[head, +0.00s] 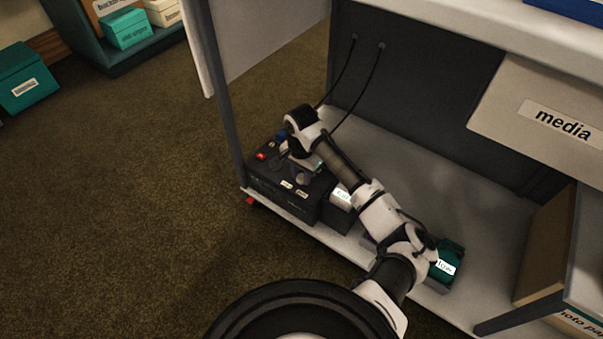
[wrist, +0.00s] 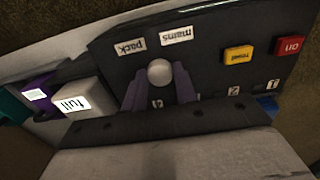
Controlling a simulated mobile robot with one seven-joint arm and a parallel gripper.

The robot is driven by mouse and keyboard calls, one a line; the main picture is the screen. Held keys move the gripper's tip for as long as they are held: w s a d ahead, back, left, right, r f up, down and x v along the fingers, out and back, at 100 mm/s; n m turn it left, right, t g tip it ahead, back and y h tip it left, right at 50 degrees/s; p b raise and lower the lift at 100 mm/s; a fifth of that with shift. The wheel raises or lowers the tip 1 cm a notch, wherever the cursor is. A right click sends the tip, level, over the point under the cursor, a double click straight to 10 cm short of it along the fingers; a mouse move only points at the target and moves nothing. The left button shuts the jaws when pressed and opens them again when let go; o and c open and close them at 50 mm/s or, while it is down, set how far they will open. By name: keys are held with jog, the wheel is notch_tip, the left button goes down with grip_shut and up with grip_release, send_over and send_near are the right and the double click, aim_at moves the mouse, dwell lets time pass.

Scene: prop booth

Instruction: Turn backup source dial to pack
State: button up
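The dark backup power box (head: 277,196) stands at the left end of the low shelf. In the wrist view its panel (wrist: 215,65) appears upside down, with a "pack" label (wrist: 131,46) and a "mains" label (wrist: 176,36). A round pale dial knob (wrist: 159,72) sits just below and between these labels. My gripper (wrist: 159,80) has one finger on each side of the knob, very near or touching; I cannot tell whether they press on it. No pointer mark on the dial is visible. In the head view my gripper (head: 298,163) is over the box, largely hidden by its own wrist.
A yellow button (wrist: 238,54) and red "on" button (wrist: 290,45) share the panel. A white "full" block (wrist: 76,101), a purple block (wrist: 37,93) and a green block (head: 447,262) stand in line beside the box. Black cables (head: 343,80) run down the back wall.

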jog(key=c, duration=0.4)
jog(key=shift+r, duration=0.1)
